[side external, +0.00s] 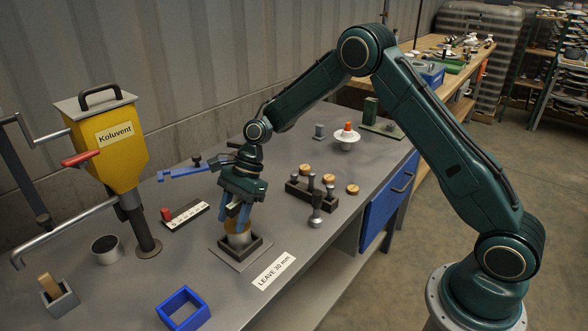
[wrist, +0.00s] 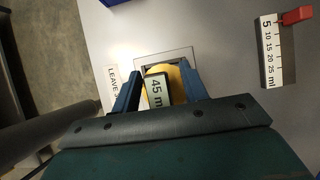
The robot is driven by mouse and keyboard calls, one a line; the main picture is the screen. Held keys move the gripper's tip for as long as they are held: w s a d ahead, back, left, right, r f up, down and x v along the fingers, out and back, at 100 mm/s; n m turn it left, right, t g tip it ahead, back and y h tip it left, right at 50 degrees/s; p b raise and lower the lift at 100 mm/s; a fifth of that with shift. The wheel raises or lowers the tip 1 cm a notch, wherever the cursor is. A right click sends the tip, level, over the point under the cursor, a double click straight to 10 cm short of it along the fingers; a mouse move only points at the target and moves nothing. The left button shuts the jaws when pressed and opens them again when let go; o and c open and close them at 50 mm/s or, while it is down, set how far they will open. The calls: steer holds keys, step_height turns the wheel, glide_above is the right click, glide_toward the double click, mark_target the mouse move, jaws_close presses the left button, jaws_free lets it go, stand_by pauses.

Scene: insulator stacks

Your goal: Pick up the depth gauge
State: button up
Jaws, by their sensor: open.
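A white strip with a millimetre-like scale and a red block at one end looks like the depth gauge (side external: 186,215). It lies on the grey bench left of my gripper, and it also shows at the upper right of the wrist view (wrist: 270,55). In the wrist view my fingers (wrist: 162,72) flank a yellow round part and a tag reading "45 m". Contact cannot be told.
A yellow hopper (side external: 105,155) on a post stands at the left, near a dark round pot (side external: 106,249). A blue square frame (side external: 183,309) lies in front. A blue bar with a knob (side external: 185,173) is behind the gauge. A rack (side external: 312,195) stands right; a label reads "LEAVE 30 mm" (side external: 274,271).

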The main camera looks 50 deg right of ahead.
jaws_close()
step_height(320, 180, up, 20)
stand_by(1.0)
stand_by(0.5)
